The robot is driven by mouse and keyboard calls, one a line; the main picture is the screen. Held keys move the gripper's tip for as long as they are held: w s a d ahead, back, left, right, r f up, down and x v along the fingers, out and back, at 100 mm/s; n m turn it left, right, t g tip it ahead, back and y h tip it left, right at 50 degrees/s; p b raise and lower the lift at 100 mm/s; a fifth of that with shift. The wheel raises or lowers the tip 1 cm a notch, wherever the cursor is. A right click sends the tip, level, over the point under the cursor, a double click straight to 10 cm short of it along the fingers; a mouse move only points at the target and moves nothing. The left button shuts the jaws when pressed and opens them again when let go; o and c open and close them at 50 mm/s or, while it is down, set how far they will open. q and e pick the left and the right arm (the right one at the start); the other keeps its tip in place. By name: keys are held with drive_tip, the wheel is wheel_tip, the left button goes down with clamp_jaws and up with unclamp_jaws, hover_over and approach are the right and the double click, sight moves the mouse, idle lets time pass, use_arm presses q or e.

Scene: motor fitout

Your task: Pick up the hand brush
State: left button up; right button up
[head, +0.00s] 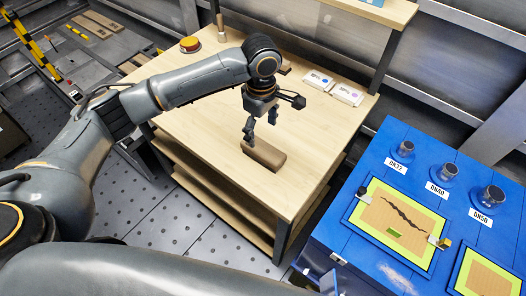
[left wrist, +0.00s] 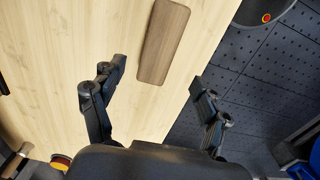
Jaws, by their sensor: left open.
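A brown, wood-coloured oblong piece (head: 264,155) lies on the light wooden workbench (head: 225,125) near its front edge; I take it for the hand brush, though no bristles show. It also shows in the left wrist view (left wrist: 163,42), between the lines of the two fingers and beyond their tips. My left gripper (head: 260,124) is open and empty, pointing down just above and behind the piece. Its spread fingers also show in the left wrist view (left wrist: 158,76). I cannot tell the exact gap to the piece. My right gripper is not in view.
A blue station (head: 395,155) with labelled parts stands at right. The bench's middle is mostly clear.

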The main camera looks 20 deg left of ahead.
sight(263, 148)
use_arm(q)
wheel_tip(263, 148, down, 4)
drive_tip(key=shift+r, duration=0.15)
drive_tip(key=shift+d+f+p, duration=0.2)
drive_tip(key=shift+f+p, duration=0.3)
drive_tip(key=shift+f, duration=2.25)
drive_tip(key=shift+c, duration=0.3)
drive_tip(key=c, duration=1.3)
drive_tip(key=shift+r, duration=0.1)
